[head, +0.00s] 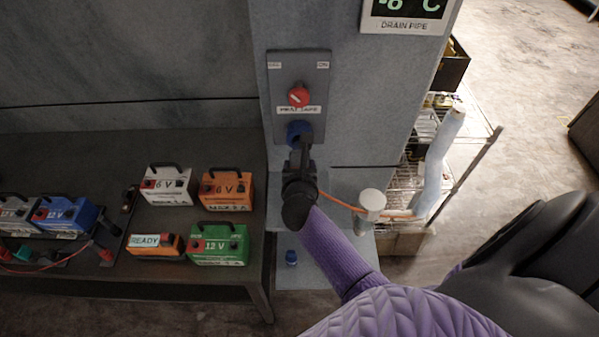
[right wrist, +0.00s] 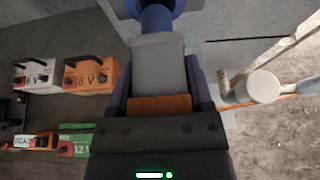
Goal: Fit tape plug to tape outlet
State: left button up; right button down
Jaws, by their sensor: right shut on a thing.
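The blue tape outlet (head: 299,130) sits at the bottom of a grey switch panel on the wall, below a red knob. My right gripper (head: 301,158) is directly in front of it, shut on the tape plug. In the right wrist view the plug (right wrist: 158,75) is a grey block with an orange rear, held between the fingers (right wrist: 157,92). Its far end meets the blue outlet (right wrist: 156,18), lined up with it. I cannot tell how deep it sits. An orange cord (head: 338,203) runs right from behind the gripper. My left gripper is not in view.
A white-topped pipe fitting (head: 372,200) and a pale wrapped pipe (head: 437,160) stand right of the gripper, before a wire rack (head: 470,160). Several batteries, including a green 12 V one (head: 219,245), fill the bench at left.

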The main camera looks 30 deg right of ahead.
aim_at(299, 152)
jog(key=shift+p, duration=0.35)
dwell(1.1)
jog(key=shift+w+d+b, duration=0.3)
jog(key=shift+w+d, duration=0.35)
jog(key=shift+w, duration=0.35)
jog(key=shift+w+d+b, duration=0.25)
jog(key=shift+w+d, duration=0.35)
jog(key=shift+w, duration=0.4)
grip_release()
jog(key=shift+s, duration=0.1)
dwell(0.4)
jog(key=shift+s+a+p, duration=0.55)
jog(key=shift+s+a, duration=0.15)
jog(key=shift+s, duration=0.3)
jog(key=shift+s+a+p, duration=0.3)
jog(key=shift+s+a, duration=0.3)
jog(key=shift+s, duration=0.35)
jog(key=shift+s+a+p, duration=0.3)
jog(key=shift+s+a, duration=0.25)
jog(key=shift+s, duration=0.4)
jog(key=shift+r, duration=0.15)
